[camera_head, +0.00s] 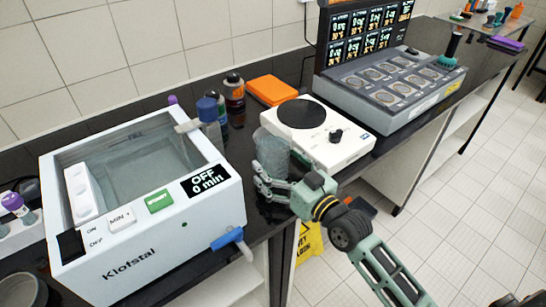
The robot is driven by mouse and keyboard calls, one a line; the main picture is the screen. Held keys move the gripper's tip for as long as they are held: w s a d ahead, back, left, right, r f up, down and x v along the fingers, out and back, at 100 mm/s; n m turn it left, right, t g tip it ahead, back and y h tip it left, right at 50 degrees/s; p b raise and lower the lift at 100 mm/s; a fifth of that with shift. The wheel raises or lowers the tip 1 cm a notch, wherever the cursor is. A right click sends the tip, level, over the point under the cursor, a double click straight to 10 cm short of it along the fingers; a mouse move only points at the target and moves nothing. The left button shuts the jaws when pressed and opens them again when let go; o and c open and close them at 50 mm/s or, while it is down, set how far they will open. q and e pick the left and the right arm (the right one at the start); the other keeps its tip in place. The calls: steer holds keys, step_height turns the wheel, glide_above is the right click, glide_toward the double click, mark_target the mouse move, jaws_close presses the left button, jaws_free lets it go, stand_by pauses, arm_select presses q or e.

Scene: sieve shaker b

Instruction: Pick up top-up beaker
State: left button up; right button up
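A clear beaker (272,148), likely the top-up beaker, stands upright on the dark bench between the white water bath and the white hotplate. My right gripper (263,183) comes in from the lower right. Its fingers are at the lower part of the beaker and overlap it in the picture. I cannot tell whether they touch or grip the glass. My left gripper is not in view.
The white Klofstal bath (150,235) stands at left, its display reading OFF, 0 min. The hotplate (345,150) is close on the right, with bottles (234,92) and an orange box (271,90) behind. A grey multi-well unit (390,95) stands farther right.

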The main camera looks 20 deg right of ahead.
mark_target(284, 154)
steer(key=c, duration=1.7)
steer(key=shift+w+r, duration=0.1)
steer(key=shift+r, duration=0.15)
steer(key=shift+r, duration=1.95)
steer(key=shift+s+d+r, duration=0.1)
steer(key=shift+s+d, duration=0.1)
steer(key=shift+s, duration=0.1)
steer(key=shift+s+d+r+b, duration=0.15)
steer(key=shift+s+d+r, duration=0.85)
steer(key=shift+s, duration=0.6)
steer(key=shift+s+d+r+b, duration=0.1)
steer(key=shift+s+d+r, duration=0.65)
steer(key=shift+s+r, duration=0.65)
steer(key=shift+s+d+r+b, duration=0.15)
steer(key=shift+s+d+r, duration=0.7)
steer(key=shift+s, duration=0.95)
